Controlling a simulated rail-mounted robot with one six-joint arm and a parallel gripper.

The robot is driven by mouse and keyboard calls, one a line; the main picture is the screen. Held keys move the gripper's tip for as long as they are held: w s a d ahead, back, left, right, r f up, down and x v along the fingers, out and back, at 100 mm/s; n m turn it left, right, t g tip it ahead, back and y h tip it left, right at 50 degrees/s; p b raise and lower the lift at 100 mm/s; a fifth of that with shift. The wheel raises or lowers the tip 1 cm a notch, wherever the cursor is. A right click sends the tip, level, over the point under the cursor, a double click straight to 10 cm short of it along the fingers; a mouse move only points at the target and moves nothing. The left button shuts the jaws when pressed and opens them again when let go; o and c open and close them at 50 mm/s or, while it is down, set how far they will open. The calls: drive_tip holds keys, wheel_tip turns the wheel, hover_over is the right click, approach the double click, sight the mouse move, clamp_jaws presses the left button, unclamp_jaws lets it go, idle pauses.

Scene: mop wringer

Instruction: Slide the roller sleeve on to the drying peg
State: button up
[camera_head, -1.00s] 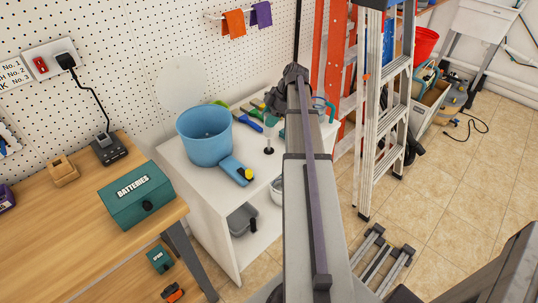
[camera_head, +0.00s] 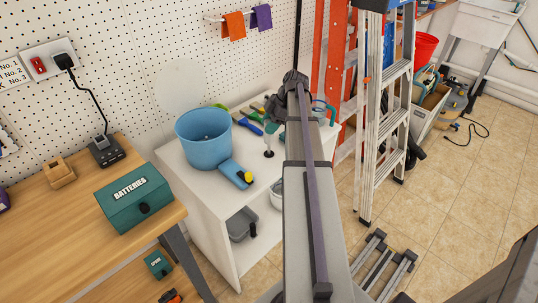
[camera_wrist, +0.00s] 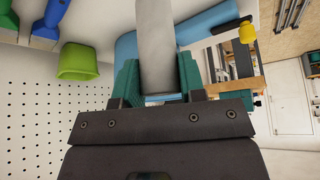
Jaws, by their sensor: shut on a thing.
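My gripper (camera_wrist: 155,85) shows in the wrist view with its teal fingers closed on a pale grey, smooth piece (camera_wrist: 156,45), which looks like the roller sleeve. The piece runs from between the fingers to the top edge of the picture, so its far end is out of view. In the head view my arm hides the gripper and what it holds.
A blue bucket (camera_head: 204,139) and a blue piece with a yellow knob (camera_head: 236,174) stand near the peg. Several green and blue tools lie behind it. A green box (camera_head: 140,199) sits on the wooden bench at left. A ladder (camera_head: 385,110) stands to the right.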

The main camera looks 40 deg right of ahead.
sight(269, 137)
drive_tip(key=shift+f+b, duration=2.9)
drive_tip(key=shift+f, duration=0.1)
drive_tip(key=o, duration=1)
drive_tip(key=shift+r, duration=0.1)
drive_tip(key=p+v, duration=0.9)
drive_tip(key=v, duration=0.1)
drive_tip(key=shift+d+r, duration=0.2)
drive_tip(key=shift+r, duration=0.05)
